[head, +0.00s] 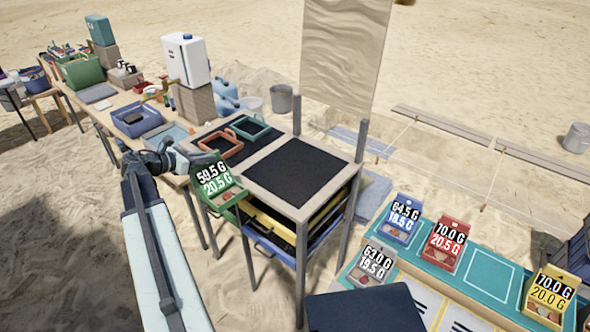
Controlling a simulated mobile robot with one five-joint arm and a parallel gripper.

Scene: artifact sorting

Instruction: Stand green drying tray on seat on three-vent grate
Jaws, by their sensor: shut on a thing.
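My gripper (198,158) is shut on the green drying tray (240,196), which has a black card reading 59.5 G and 20.5 G. It holds the tray tilted, beside the left front corner of a wooden rack (283,203) with black mesh tops. Small reddish pieces show low in the tray. Whether the tray touches the rack is unclear. On the teal board (440,273) at right, an empty outlined seat (490,272) lies between the red and yellow trays. Vent marks are too small to make out, so I cannot tell which seat has the three-vent grate.
Blue (400,222), red (446,243), grey (372,268) and yellow (548,297) carded trays stand at right. An orange frame (222,145) and a teal frame (249,127) lie on the rack's left mesh. A hanging sheet (340,55) rises behind. A dark panel (365,308) is in front.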

